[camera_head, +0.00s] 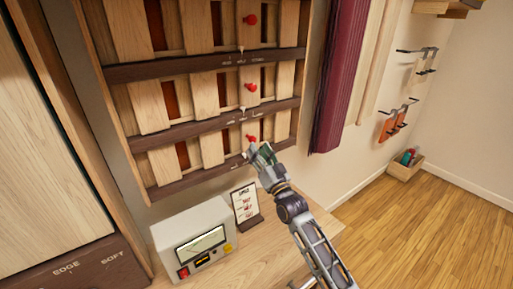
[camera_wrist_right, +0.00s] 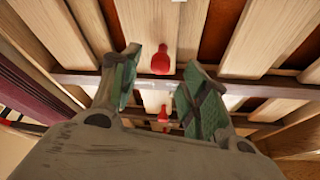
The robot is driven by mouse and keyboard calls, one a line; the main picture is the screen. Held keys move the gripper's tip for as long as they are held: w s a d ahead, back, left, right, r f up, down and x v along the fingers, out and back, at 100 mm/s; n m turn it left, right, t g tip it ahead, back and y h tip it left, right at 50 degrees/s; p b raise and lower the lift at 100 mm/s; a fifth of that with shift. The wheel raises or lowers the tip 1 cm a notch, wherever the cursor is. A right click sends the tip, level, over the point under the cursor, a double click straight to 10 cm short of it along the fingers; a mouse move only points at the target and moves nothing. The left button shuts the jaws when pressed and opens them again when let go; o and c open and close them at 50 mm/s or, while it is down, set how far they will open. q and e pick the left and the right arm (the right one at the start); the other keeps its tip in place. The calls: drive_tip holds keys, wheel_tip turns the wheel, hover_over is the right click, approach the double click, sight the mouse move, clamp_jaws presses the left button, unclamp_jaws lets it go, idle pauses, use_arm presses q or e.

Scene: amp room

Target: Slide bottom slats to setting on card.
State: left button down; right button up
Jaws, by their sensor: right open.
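The bottom row of slats (camera_head: 212,147) is pale wood in the wall panel, with reddish gaps between the slats. A red knob (camera_head: 250,138) stands out from this row. My right gripper (camera_head: 261,153) is open just below and beside that knob. In the right wrist view the larger red knob (camera_wrist_right: 160,62) shows ahead, in line with the gap between the open green-padded fingers (camera_wrist_right: 165,85). I cannot tell if they touch it. The card (camera_head: 245,203) stands on the desk; its writing is too small to read. My left gripper is not in view.
Middle and top slat rows above have red knobs (camera_head: 251,87) (camera_head: 251,19). A white meter box (camera_head: 193,238) sits on the desk beside the card. A maroon curtain (camera_head: 337,80) hangs right of the panel. Wooden floor (camera_head: 410,225) at the right is clear.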

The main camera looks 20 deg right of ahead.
drive_tip(key=v, duration=0.6)
drive_tip(key=shift+s, duration=0.15)
drive_tip(key=shift+f, duration=0.1)
idle(0.6)
